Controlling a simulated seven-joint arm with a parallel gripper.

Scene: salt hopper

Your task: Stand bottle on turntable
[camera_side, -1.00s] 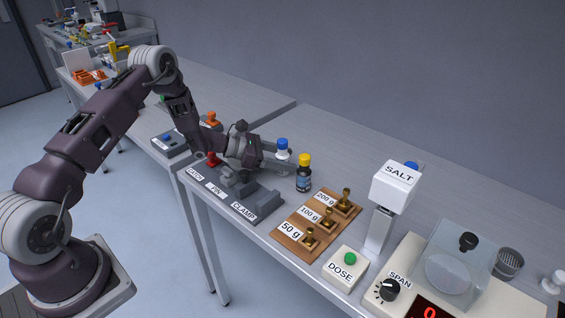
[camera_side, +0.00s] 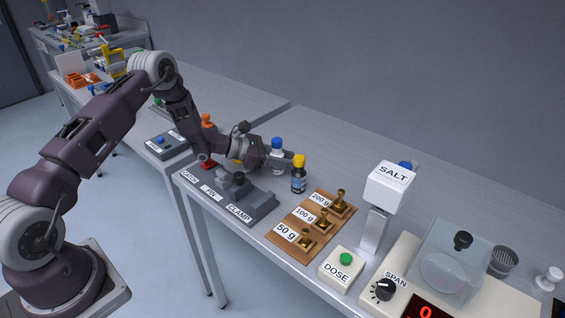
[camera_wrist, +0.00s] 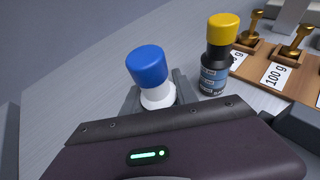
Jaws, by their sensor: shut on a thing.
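A white bottle with a blue cap (camera_side: 277,143) stands upright on the grey bench, at the middle of the side view. My gripper (camera_side: 278,163) reaches it from the left and is shut on its body. In the wrist view the blue cap (camera_wrist: 148,66) and white neck rise between the two grey fingers (camera_wrist: 157,97); the lower body is hidden by the gripper. A dark bottle with a yellow cap (camera_side: 299,175) stands close by on the right, also seen in the wrist view (camera_wrist: 215,65). I cannot make out a turntable in either view.
A grey fixture marked CATCH, PIN and CLAMP (camera_side: 262,208) lies in front of my gripper. A wooden board of brass weights (camera_side: 295,250), a DOSE button box (camera_side: 341,270) and the SALT hopper (camera_side: 387,185) stand to the right. The bench behind the bottles is clear.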

